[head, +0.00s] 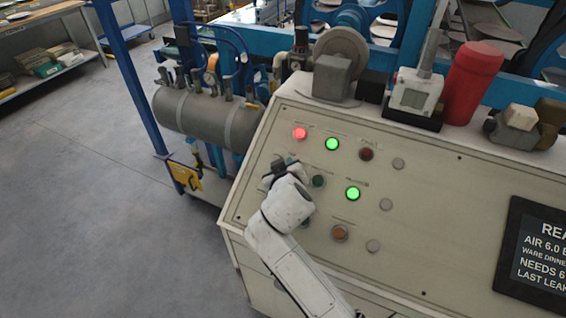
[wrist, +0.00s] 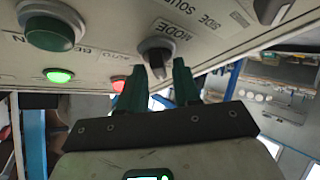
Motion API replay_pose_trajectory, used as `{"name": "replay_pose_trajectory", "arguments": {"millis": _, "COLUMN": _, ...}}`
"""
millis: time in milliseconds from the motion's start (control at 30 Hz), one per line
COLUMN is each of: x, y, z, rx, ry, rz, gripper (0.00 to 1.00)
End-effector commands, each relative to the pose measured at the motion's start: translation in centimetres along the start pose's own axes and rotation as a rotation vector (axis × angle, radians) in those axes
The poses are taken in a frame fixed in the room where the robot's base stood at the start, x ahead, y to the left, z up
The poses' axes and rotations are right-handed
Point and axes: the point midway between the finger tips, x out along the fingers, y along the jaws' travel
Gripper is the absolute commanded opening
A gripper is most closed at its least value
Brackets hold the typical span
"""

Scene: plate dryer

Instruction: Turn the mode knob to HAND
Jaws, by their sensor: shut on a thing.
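The mode knob (wrist: 155,50) is a dark selector with a pale ring, beside the label "MODE" on the cream panel, in the wrist view. My gripper (wrist: 158,68) has its two green fingers on either side of the knob's handle and is shut on it. In the head view my gripper (head: 275,174) is against the left part of the sloped panel (head: 430,205) and hides the knob. A smaller label near the knob is hard to read. Which position the knob points to I cannot tell.
Close to my gripper are a green button (head: 318,181), a lit red lamp (head: 300,133) and a lit green lamp (head: 332,143). An amber button (head: 340,232) sits lower. A dark screen (head: 540,255) is at the right. A grey tank (head: 205,118) stands left of the panel.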

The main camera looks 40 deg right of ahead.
Motion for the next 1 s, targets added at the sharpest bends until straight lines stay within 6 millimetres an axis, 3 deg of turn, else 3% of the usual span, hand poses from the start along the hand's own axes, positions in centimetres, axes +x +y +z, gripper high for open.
{"name": "replay_pose_trajectory", "arguments": {"millis": 533, "x": -0.01, "y": -0.07, "z": -0.05, "rx": -0.022, "ry": 0.002, "rz": -0.018, "gripper": 0.02}}
{"name": "replay_pose_trajectory", "arguments": {"millis": 567, "x": -0.01, "y": -0.07, "z": -0.04, "rx": -0.022, "ry": 0.002, "rz": -0.018, "gripper": 0.34}}
{"name": "replay_pose_trajectory", "arguments": {"millis": 600, "x": -0.01, "y": -0.07, "z": -0.04, "rx": -0.022, "ry": 0.001, "rz": -0.018, "gripper": 0.38}}
{"name": "replay_pose_trajectory", "arguments": {"millis": 1000, "x": -0.84, "y": -0.09, "z": 0.05, "rx": -0.022, "ry": 0.001, "rz": -0.018, "gripper": 0.40}}
